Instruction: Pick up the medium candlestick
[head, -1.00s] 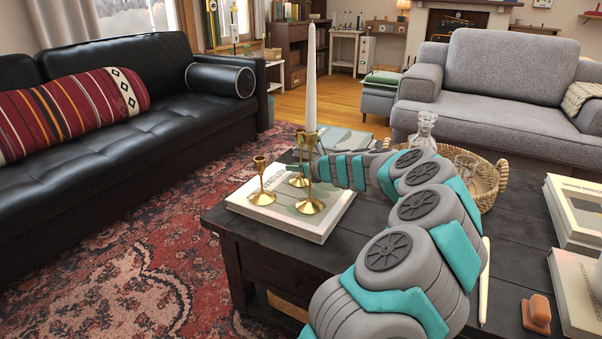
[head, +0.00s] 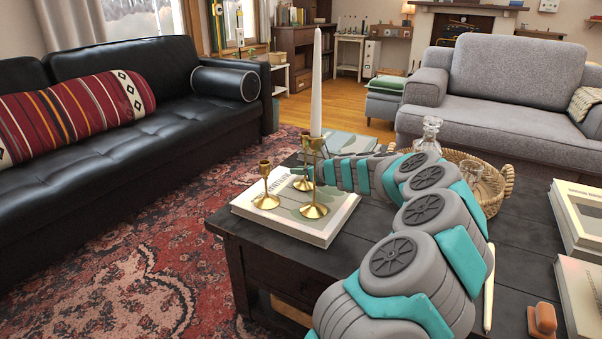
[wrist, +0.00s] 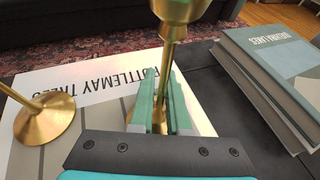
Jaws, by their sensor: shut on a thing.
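Three brass candlesticks stand on a pale book (head: 330,226) at the near left corner of the dark table. The tallest (head: 313,210) is in front and holds a white candle; a short one (head: 266,200) stands to its left. The medium candlestick (head: 302,185) is behind, partly hidden by the tall one. My gripper (wrist: 162,80) is shut on the medium candlestick's stem, below its cup (wrist: 176,12), in the wrist view. Its base shows partly between and behind the fingers.
In the wrist view another candlestick's base (wrist: 44,122) is close on the left. A stack of books (wrist: 275,75) lies to the right. In the head view a wicker tray (head: 497,203) with a glass decanter (head: 430,133) is right of my arm.

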